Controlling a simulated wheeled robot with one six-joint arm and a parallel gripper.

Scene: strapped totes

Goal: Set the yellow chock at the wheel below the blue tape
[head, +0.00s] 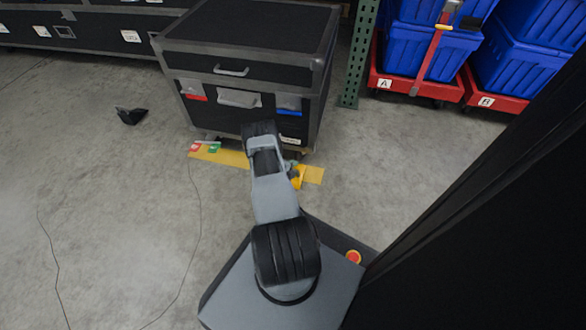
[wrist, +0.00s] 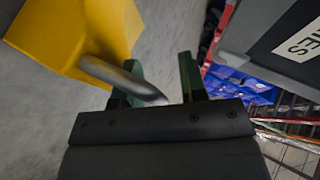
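The yellow chock (head: 298,180) is by the front right corner of the black case (head: 245,45), partly hidden by my arm. The blue tape (head: 289,111) is on the right of the case's front, the red tape (head: 196,98) on the left. The wheel below the blue tape is not clearly visible. In the wrist view the yellow chock (wrist: 75,35) fills the upper left, and its grey handle (wrist: 120,78) crosses the left finger, ending between the fingers. My gripper (wrist: 162,78) has its fingers apart, with a gap between handle and right finger. In the head view my arm hides most of it.
Yellow floor tape (head: 233,157) runs along the case's front, with red and green cards (head: 205,147) at its left. A black wedge-like object (head: 130,115) lies on the floor at left. A green post (head: 359,55) and blue totes on red dollies (head: 410,84) stand right. The left floor is mostly open.

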